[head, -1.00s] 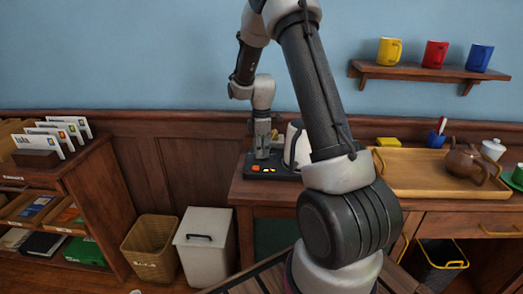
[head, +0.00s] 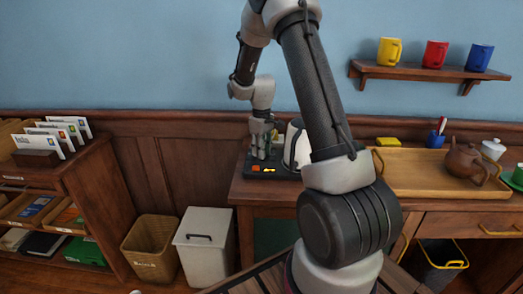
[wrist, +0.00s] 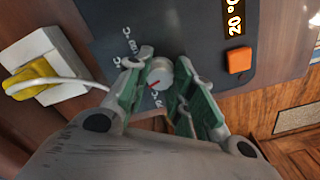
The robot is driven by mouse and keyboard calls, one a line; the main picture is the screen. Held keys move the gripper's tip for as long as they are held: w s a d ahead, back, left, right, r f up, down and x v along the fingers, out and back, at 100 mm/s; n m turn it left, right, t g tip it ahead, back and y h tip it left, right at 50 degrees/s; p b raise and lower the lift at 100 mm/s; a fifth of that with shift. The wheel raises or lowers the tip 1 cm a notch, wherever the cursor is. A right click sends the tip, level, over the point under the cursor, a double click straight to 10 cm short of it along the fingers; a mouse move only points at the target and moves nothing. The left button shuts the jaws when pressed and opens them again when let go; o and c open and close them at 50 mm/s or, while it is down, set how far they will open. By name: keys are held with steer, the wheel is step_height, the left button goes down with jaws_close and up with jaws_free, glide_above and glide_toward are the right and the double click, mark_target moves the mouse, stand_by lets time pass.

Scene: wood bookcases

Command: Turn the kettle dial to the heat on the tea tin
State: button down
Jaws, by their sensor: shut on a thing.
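The kettle dial (wrist: 158,74) is a small pale round knob on the dark kettle base (wrist: 205,35). A red mark on it points toward the lower left in the wrist view. My gripper (wrist: 161,70) is shut on the dial, one green-padded finger on each side. A lit display (wrist: 234,18) beside it reads about 20°, partly cut off. Printed heat marks ring the dial, partly hidden by my fingers. In the head view my gripper (head: 260,152) reaches down to the base (head: 268,174), left of the pale kettle (head: 294,146). I cannot make out a tea tin.
An orange button (wrist: 238,60) sits near the dial. A yellow plug (wrist: 30,78) with a white cord is in a wall socket. A wooden tray (head: 408,185) and a brown teapot (head: 465,161) stand to the right. My arm hides part of the desk.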

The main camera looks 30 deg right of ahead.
steer(key=m, duration=0.4)
steer(key=shift+m, duration=0.3)
steer(key=m, duration=0.3)
steer(key=shift+m, duration=0.3)
steer(key=m, duration=0.4)
steer(key=shift+m, duration=2.1)
steer(key=c, duration=1.2)
jaws_free()
